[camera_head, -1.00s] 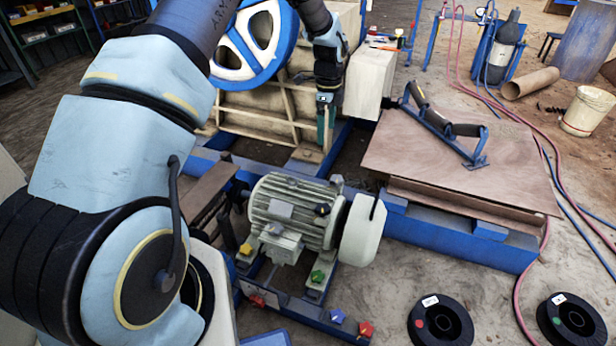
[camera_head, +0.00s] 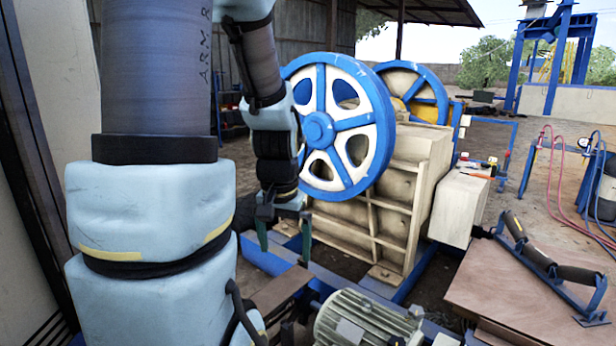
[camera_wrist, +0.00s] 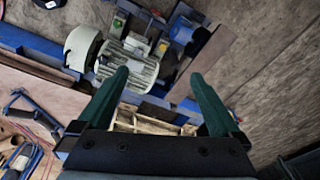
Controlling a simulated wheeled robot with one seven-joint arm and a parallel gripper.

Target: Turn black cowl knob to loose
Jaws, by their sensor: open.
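The grey finned electric motor (camera_head: 362,322) is cut off by the bottom edge of the head view. It shows whole in the wrist view (camera_wrist: 128,65), with a rounded white cover (camera_wrist: 82,47) at its left end. I cannot make out the black cowl knob clearly in either current view. My gripper (camera_head: 284,236) hangs pointing down, left of and above the motor in the head view, beside the blue and white flywheel (camera_head: 338,125). Its two green fingers are apart and empty, and the wrist view also shows them spread (camera_wrist: 160,76).
The beige crusher body (camera_head: 400,185) stands behind and right of my gripper. A pale box (camera_head: 460,207) is fixed at its right. A brown board (camera_head: 510,290) carries a blue frame with black rollers (camera_head: 548,262). Blue base rails (camera_head: 268,258) run below the gripper.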

